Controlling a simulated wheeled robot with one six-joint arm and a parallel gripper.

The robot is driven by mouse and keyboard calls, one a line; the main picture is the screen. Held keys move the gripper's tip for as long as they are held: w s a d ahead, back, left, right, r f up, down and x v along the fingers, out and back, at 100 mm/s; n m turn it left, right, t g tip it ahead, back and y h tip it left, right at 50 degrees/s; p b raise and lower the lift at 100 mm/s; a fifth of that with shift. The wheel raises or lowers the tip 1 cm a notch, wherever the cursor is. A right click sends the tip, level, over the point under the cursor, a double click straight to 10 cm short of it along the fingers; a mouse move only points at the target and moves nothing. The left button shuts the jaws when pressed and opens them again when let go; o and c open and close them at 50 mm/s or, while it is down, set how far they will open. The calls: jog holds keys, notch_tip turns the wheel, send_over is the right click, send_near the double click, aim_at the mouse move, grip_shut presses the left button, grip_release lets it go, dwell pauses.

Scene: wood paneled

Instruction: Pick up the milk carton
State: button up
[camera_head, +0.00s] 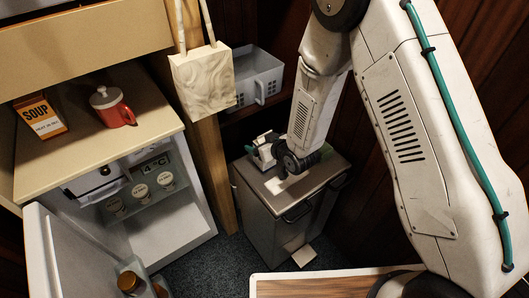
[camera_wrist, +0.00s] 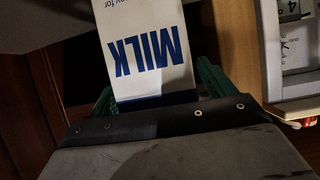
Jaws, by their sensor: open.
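The milk carton (camera_wrist: 150,45) is white with blue MILK lettering that reads upside down in the wrist view. It fills the middle of that view and runs off its top edge. My gripper (camera_wrist: 155,90) is open, with one green finger on each side of the carton's near end. I cannot tell whether either finger touches it. In the head view my gripper (camera_head: 262,149) is low over the top of a grey cabinet (camera_head: 262,205). The carton is not clearly told apart from the gripper there.
Left is an open small fridge (camera_head: 165,225) with jars inside. A soup box (camera_head: 40,117) and a red lidded mug (camera_head: 112,107) stand on its top. A grey basket (camera_head: 258,75) sits on a shelf behind. A wooden post (camera_head: 215,170) stands between fridge and cabinet.

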jog(key=shift+c, duration=0.3)
jog(key=shift+w, duration=0.1)
jog(key=c, duration=1.4)
jog(key=shift+a, duration=0.1)
